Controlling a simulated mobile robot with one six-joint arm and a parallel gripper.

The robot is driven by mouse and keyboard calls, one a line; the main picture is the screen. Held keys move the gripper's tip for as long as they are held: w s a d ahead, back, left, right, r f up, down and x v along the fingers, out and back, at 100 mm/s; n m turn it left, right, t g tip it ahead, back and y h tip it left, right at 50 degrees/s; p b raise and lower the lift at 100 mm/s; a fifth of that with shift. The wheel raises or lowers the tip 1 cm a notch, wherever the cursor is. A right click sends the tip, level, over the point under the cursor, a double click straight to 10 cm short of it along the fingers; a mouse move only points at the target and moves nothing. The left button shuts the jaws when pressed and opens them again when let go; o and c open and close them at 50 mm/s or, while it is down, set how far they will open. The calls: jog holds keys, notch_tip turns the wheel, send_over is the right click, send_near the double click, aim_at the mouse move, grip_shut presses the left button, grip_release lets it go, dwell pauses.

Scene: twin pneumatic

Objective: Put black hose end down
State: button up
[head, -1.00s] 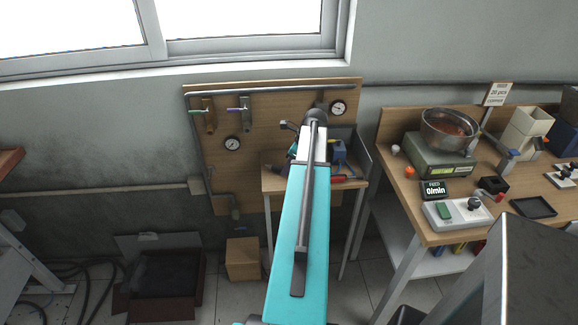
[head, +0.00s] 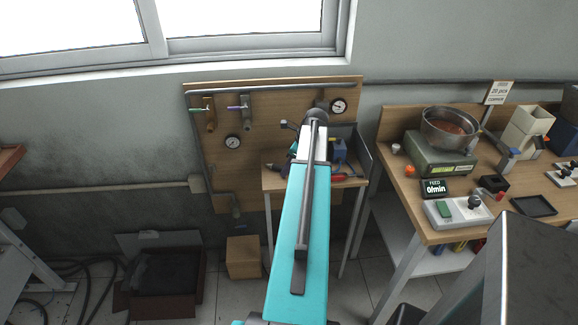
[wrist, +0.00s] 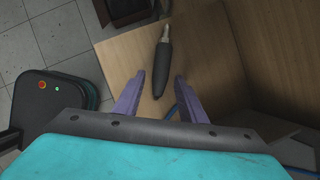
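The black hose end (wrist: 161,70), a dark grip with a pale metal tip, lies on the wooden top of the small bench (wrist: 118,62) in the wrist view. My gripper (wrist: 160,76) has its two purple fingers spread, one on either side of the hose end in the picture, with a gap on both sides. The fingers hold nothing that I can see. In the head view my own arm hides most of the gripper. A small dark shape (head: 269,168) on the left of the bench may be the hose end, but it is too small to be sure.
A wooden panel (head: 215,165) with valves and gauges stands behind the small bench. A red-handled tool (head: 348,177) lies at the bench's right. A larger workbench (head: 415,205) with a scale (head: 440,158) stands further right. A cardboard box (head: 243,257) is on the floor.

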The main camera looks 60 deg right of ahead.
jog(key=shift+r, duration=0.15)
jog(key=b+v, duration=0.1)
jog(key=v, duration=1.1)
jog(key=shift+b, duration=0.35)
jog(key=shift+w, duration=0.1)
dwell(0.4)
